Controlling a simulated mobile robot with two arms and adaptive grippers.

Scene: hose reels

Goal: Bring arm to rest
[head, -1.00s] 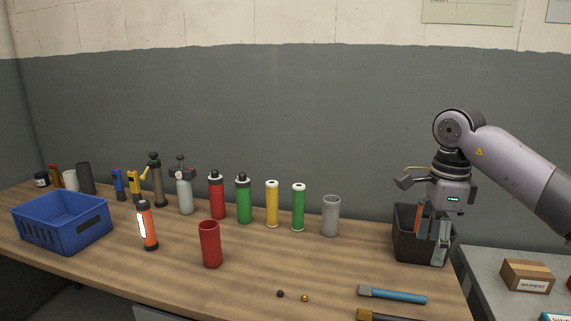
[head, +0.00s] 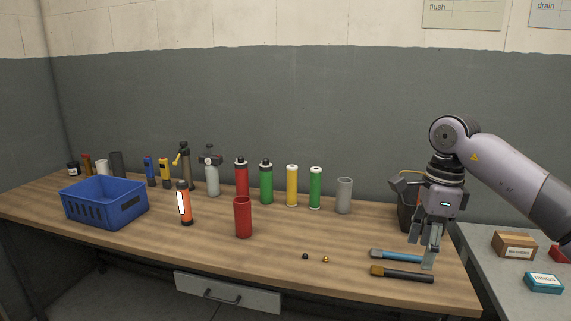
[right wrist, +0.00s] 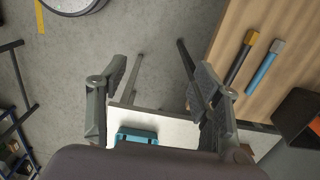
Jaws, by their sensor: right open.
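My right gripper (head: 428,256) is at the right end of the wooden workbench (head: 330,285) in the head view, pointing down. In the right wrist view its two fingers (right wrist: 160,110) are spread apart with nothing between them. Beyond them are the floor, a grey side table edge and a teal box. My left gripper is not in view.
A blue crate (head: 105,205), an orange flashlight (head: 185,205), a red cup (head: 243,217) and several bottles and tubes stand along the bench. A grey side table (head: 500,275) at right holds a brown box (head: 514,245) and a teal box (head: 544,283).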

